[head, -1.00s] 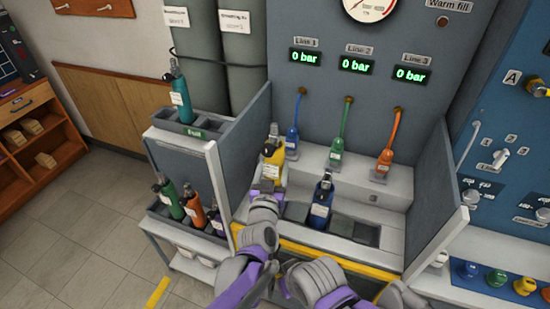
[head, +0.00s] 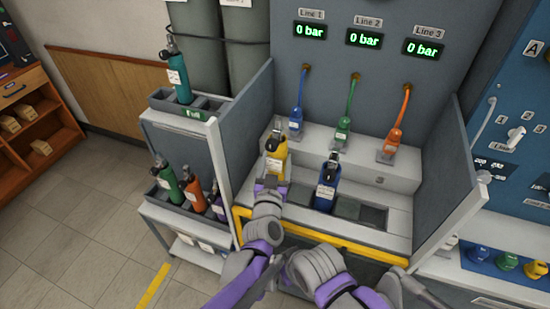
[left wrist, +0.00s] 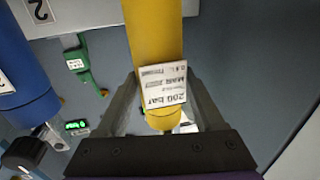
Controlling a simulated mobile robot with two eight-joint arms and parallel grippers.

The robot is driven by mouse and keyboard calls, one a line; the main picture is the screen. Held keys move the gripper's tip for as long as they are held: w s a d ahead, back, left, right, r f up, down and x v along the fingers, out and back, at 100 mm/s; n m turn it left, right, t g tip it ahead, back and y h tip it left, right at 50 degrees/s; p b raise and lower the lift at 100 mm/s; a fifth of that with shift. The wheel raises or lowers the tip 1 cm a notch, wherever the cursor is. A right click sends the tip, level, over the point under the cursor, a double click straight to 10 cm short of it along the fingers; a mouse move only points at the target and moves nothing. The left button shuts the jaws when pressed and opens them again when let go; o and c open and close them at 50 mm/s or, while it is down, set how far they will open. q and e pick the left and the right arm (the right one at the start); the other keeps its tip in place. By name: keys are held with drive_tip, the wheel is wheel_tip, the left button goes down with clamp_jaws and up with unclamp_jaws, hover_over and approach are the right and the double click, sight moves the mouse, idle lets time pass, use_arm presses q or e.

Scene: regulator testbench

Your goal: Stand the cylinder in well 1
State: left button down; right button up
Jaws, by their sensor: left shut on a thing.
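The yellow cylinder (head: 276,146) is upright at the left end of the bench's row of wells. Well 1 is not readable by a label; the left end of the well row is hidden behind my gripper and arm. I cannot tell whether the cylinder's base is inside a well. My right arm shows at the bottom, but its gripper does not clearly show.
Grey side panels (head: 245,130) bound the bay. Blue, green and orange hoses (head: 397,110) hang behind. A rack with cylinders (head: 165,215) stands left.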

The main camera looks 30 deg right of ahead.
use_arm(q)
wheel_tip(320, 180, down, 2)
drive_tip(key=shift+s+f+b, duration=0.1)
drive_tip(key=shift+b, duration=0.65)
drive_tip(key=shift+f+b, duration=2.45)
drive_tip(key=shift+f, duration=0.9)
use_arm(e)
wheel_tip(320, 180, down, 8)
drive_tip(key=s, duration=0.2)
drive_tip(key=shift+r, duration=0.25)
use_arm(q)
drive_tip(key=shift+f+b, duration=0.35)
drive_tip(key=shift+f, duration=0.25)
use_arm(e)
drive_tip(key=shift+f, duration=0.4)
use_arm(q)
unclamp_jaws()
drive_tip(key=shift+s+a, duration=0.1)
drive_tip(key=v, duration=1)
drive_tip(key=shift+s+a+p, duration=0.15)
drive_tip(key=shift+s+p, duration=0.1)
drive_tip(key=shift+p, duration=0.2)
use_arm(e)
drive_tip(key=shift+r, duration=0.55)
